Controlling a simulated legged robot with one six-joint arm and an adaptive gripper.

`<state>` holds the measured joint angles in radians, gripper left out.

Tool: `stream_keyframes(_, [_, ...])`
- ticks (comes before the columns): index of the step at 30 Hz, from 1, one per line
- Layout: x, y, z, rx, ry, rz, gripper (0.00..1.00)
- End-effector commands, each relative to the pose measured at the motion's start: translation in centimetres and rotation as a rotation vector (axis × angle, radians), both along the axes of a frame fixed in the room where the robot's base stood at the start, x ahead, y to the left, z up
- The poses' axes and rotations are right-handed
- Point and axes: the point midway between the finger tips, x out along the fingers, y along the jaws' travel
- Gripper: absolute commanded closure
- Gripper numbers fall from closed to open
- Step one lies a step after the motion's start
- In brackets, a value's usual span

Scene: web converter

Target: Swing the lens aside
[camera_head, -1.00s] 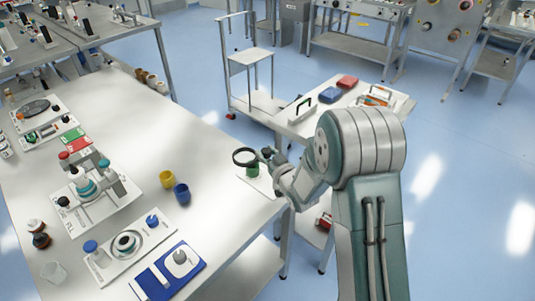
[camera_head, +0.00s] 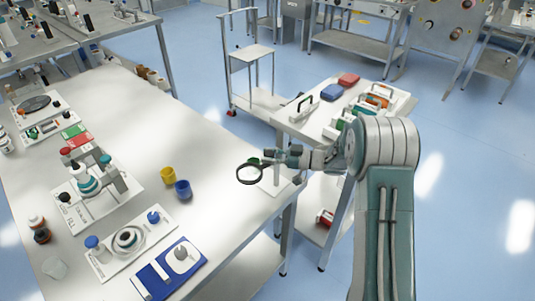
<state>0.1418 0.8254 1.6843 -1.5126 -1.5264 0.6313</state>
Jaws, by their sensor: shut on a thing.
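The lens (camera_head: 250,175) is a round glass in a black ring near the right edge of the white table. It hangs on the near side of a small green thing (camera_head: 254,161). A white base plate (camera_head: 275,187) lies below, partly hidden by my arm. My gripper (camera_head: 269,155) reaches in from the right and is shut at the lens's right side, on its edge or mount. The exact contact is too small to make out.
A yellow cup (camera_head: 167,174) and a blue cup (camera_head: 183,189) stand left of the lens. Further left are several devices on white plates. A cart (camera_head: 318,120) with cases stands behind my arm. The table between the cups and the back edge is clear.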

Motion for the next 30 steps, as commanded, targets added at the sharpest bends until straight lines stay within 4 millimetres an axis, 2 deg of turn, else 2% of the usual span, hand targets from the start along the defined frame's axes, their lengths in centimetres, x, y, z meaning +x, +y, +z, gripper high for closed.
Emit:
stream_keyframes(12, [-0.33, -0.43, 0.15, 0.002, -0.004, 0.199, 1.00])
stream_keyframes(29, [-0.39, -0.49, 0.24, 0.003, -0.005, 0.229, 1.00])
stream_keyframes(30, [-0.39, -0.49, 0.24, 0.003, -0.005, 0.229, 0.48])
